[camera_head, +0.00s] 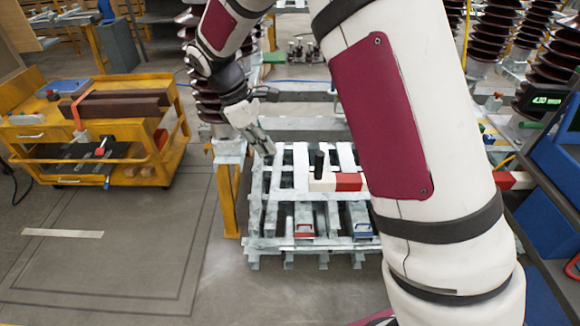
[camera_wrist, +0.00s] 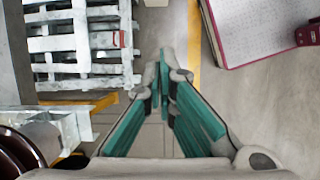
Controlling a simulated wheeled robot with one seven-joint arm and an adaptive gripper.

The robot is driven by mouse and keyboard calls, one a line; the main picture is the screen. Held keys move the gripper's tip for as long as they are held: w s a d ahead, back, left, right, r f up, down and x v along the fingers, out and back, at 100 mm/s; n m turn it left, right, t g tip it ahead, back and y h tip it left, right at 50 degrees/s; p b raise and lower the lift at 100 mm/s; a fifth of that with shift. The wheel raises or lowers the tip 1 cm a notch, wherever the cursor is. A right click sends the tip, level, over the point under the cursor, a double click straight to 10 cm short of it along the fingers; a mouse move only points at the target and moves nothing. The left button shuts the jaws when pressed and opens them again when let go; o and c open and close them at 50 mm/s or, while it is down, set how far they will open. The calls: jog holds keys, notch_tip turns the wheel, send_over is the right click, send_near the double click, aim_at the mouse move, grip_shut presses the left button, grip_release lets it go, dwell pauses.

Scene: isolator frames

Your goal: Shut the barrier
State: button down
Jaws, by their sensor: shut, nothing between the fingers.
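The barrier is a red-and-white bar (camera_head: 347,182) with its white end and an upright black handle (camera_head: 319,163) left of my forearm. My arm hides its middle; a red-and-white part (camera_head: 515,180) shows again at the right. My gripper (camera_head: 270,150) points down, left of the bar's white end and apart from it. In the wrist view its teal-padded fingers (camera_wrist: 165,58) meet at the tips, with nothing between them. A yellow post (camera_head: 229,200) with a grey metal top (camera_head: 228,150) stands just left of my gripper; that grey top seems to show at the wrist view's lower left (camera_wrist: 62,125).
Stacked grey pallets (camera_head: 285,242) stand below the bar, holding small red- and blue-fronted items. A yellow cart (camera_head: 160,160) stands at the left. Brown ribbed insulators (camera_head: 500,25) and a blue bin (camera_head: 555,160) are at the right. The floor at front left is clear.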

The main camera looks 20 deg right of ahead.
jog(key=s+d+f+p, duration=0.2)
jog(key=d+f, duration=0.5)
jog(key=f, duration=0.3)
jog(key=shift+f, duration=0.15)
dwell(0.4)
jog(key=s+d+p, duration=0.1)
jog(key=s+d, duration=0.4)
jog(key=d, duration=1.2)
jog(key=s+d+p, duration=0.1)
jog(key=s+d, duration=0.5)
jog(key=d, duration=1.2)
jog(key=s+d+p, duration=0.1)
jog(key=s+d, duration=0.5)
jog(key=d, duration=1.1)
jog(key=shift+s+d, duration=0.1)
jog(key=shift+d, duration=0.2)
